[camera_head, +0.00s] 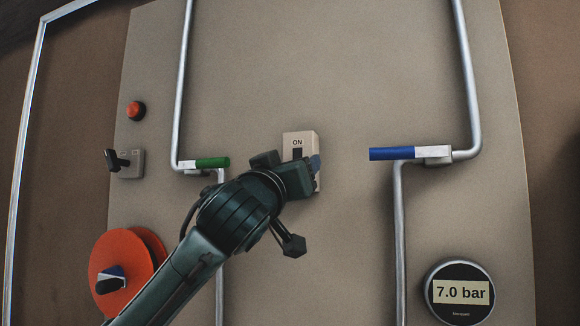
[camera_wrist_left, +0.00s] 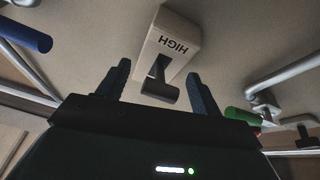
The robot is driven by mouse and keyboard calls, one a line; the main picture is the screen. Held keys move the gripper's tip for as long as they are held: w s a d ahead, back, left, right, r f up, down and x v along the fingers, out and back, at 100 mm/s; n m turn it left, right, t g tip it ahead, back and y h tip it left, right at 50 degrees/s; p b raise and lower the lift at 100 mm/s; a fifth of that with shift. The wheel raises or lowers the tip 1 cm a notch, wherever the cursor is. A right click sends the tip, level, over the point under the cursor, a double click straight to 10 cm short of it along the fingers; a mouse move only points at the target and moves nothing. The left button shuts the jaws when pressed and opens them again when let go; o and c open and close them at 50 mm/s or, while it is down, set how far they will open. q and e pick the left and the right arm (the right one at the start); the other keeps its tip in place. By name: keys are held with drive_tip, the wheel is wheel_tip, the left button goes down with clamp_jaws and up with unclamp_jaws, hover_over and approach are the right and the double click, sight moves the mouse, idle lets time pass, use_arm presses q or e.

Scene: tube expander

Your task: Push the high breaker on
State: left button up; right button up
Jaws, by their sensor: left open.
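The high breaker is a small beige box on the panel. In the head view its top (camera_head: 308,138) shows the word ON above a dark slot, and my left gripper hides most of its lower part. In the left wrist view the breaker (camera_wrist_left: 181,30) shows the word HIGH upside down, with a dark lever (camera_wrist_left: 160,92) sticking out. My left gripper (camera_head: 308,172) is open in front of the breaker. In the left wrist view its two fingers stand on either side of the lever, with gaps between. Contact cannot be told. My right gripper is out of view.
A green-handled valve (camera_head: 212,162) is left of the breaker and a blue-handled valve (camera_head: 391,153) right, both on grey pipes. A red button (camera_head: 136,110), a black-levered switch (camera_head: 130,163), an orange reel (camera_head: 122,262) and a gauge reading 7.0 bar (camera_head: 461,292) are farther out.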

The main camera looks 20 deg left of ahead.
use_arm(q)
drive_tip(key=c, duration=1.3)
